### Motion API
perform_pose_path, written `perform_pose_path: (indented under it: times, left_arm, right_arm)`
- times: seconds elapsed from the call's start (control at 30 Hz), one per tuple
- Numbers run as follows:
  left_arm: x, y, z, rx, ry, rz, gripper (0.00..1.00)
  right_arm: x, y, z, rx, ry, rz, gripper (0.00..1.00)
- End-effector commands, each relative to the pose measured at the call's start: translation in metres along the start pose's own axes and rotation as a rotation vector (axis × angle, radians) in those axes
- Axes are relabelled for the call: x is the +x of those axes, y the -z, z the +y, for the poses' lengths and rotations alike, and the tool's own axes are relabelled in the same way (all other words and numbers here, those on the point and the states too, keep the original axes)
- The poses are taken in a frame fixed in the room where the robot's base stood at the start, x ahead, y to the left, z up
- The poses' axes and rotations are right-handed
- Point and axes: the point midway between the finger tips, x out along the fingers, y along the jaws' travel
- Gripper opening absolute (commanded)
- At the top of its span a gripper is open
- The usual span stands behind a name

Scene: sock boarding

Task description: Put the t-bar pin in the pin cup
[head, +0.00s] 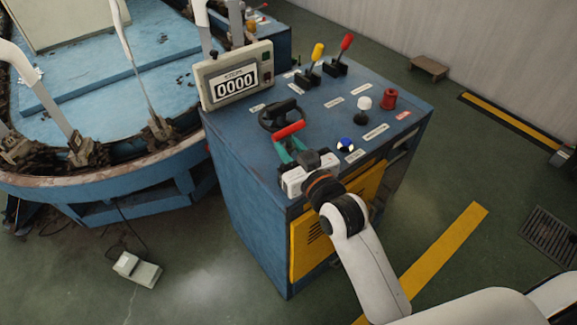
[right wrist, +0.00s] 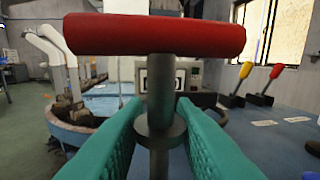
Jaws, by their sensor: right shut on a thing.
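The t-bar pin (head: 289,129) has a red crossbar and is held above the near left part of the blue console top. In the right wrist view, its red crossbar (right wrist: 155,35) lies level across the top, with a dark grey shaft and round collar (right wrist: 160,131) below. My right gripper (head: 292,146) is shut on the shaft with its teal fingers, one on each side. The pin's lower end is hidden. I cannot pick out the pin cup with certainty. My left gripper is not in view.
The blue console (head: 246,191) carries a black handwheel (head: 280,114), a counter box (head: 237,75) reading 0000, yellow (head: 317,51) and red (head: 346,42) levers, a white knob (head: 364,103), a blue button (head: 345,145) and a red cylindrical piece (head: 389,99). A blue machine (head: 80,90) stands left.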

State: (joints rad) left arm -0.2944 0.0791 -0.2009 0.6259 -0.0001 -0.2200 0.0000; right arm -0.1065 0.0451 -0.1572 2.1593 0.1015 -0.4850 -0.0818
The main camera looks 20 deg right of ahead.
Motion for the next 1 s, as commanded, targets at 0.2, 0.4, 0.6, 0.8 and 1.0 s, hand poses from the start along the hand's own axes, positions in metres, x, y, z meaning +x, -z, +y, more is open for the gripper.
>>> perform_pose_path:
  times: [0.2, 0.4, 0.6, 0.8, 1.0]
  left_arm:
    - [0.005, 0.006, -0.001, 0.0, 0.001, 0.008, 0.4]
    - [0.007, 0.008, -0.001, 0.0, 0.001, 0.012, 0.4]
    - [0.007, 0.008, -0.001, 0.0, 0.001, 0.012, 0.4]
    - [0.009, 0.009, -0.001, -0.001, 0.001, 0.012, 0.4]
    - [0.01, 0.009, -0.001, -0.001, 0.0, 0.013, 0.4]
  right_arm:
    - [0.0, 0.026, 0.001, 0.0, 0.0, 0.001, 0.0]
    - [0.0, 0.044, 0.001, -0.001, 0.0, -0.002, 0.0]
    - [0.0, 0.043, 0.001, -0.001, 0.0, -0.003, 0.0]
    - [0.0, 0.048, 0.001, -0.001, 0.0, -0.002, 0.0]
    - [0.0, 0.054, 0.001, 0.0, 0.0, -0.002, 0.0]
